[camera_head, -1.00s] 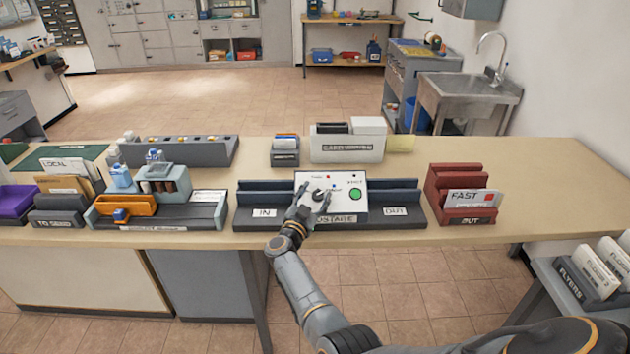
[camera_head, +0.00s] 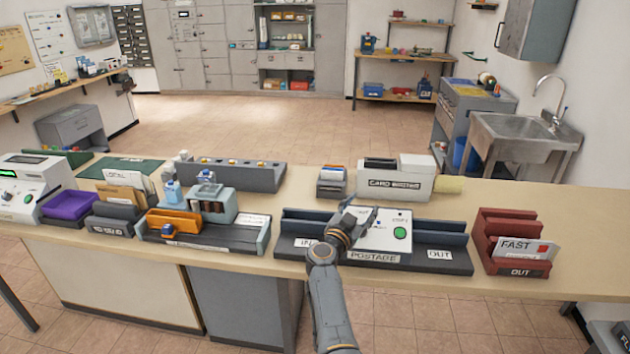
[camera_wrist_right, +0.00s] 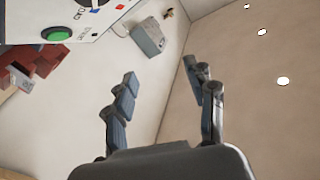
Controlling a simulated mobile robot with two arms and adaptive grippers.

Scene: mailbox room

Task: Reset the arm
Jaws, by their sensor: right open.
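My right gripper (camera_head: 357,215) is open and empty, in front of the left part of the white postage machine panel (camera_head: 390,236). Its two fingers (camera_wrist_right: 165,85) are spread apart in the right wrist view, with nothing between them. The panel has a green button (camera_head: 400,232), which also shows at the upper left of the right wrist view (camera_wrist_right: 57,34). My arm and gripper hide the panel's left side and part of the IN label. My left gripper is not in view.
The dark postage tray (camera_head: 440,262) surrounds the panel. A red OUT rack (camera_head: 497,222) stands to the right, a grey card box (camera_head: 395,180) behind. An orange holder (camera_head: 173,220) and purple tray (camera_head: 68,205) stand left.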

